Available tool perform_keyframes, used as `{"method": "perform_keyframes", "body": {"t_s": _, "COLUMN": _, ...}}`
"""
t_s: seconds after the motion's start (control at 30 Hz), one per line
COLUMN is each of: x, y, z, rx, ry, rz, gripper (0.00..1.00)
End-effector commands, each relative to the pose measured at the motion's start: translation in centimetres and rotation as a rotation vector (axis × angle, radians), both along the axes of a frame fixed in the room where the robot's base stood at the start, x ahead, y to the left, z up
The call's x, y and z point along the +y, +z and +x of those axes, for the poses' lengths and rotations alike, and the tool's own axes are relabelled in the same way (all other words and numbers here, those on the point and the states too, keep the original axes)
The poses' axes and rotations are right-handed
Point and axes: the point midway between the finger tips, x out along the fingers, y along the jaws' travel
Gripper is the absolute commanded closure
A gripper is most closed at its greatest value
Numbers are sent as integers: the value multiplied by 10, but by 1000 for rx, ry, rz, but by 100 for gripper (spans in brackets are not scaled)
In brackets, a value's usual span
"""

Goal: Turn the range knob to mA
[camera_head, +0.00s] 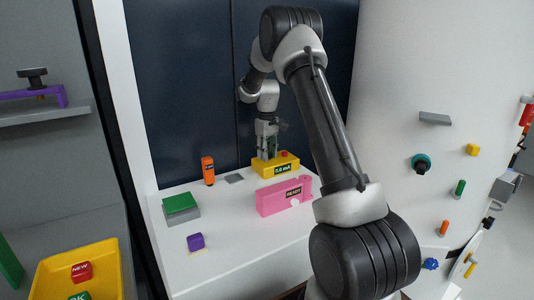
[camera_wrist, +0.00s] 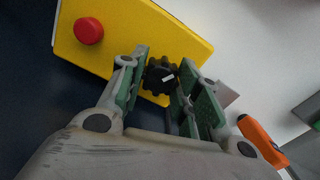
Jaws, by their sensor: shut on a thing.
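The yellow meter box (camera_head: 262,169) stands at the back of the white table, with a small display that seems to read "0.0 mA". In the wrist view its yellow top (camera_wrist: 105,55) carries a red button (camera_wrist: 89,31) and the black toothed range knob (camera_wrist: 158,84), which has a white mark. My gripper (camera_head: 268,155) points down over the box. In the wrist view its green-padded fingers (camera_wrist: 163,70) are shut on the knob, one on each side. The knob is hidden by the gripper in the head view.
A pink box (camera_head: 270,202) labelled "READY" stands just in front of the meter. An orange device (camera_head: 208,171) and a flat grey plate (camera_head: 235,179) are to its left. A green-topped grey block (camera_head: 181,207) and purple cube (camera_head: 195,241) are nearer.

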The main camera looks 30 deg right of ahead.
Motion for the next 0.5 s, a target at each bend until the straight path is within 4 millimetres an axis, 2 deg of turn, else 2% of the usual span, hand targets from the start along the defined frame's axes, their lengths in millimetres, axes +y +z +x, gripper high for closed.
{"method": "perform_keyframes", "body": {"t_s": 0.5, "x": 0, "y": 1, "z": 0, "rx": -1, "ry": -489, "rz": -1, "gripper": 91}}
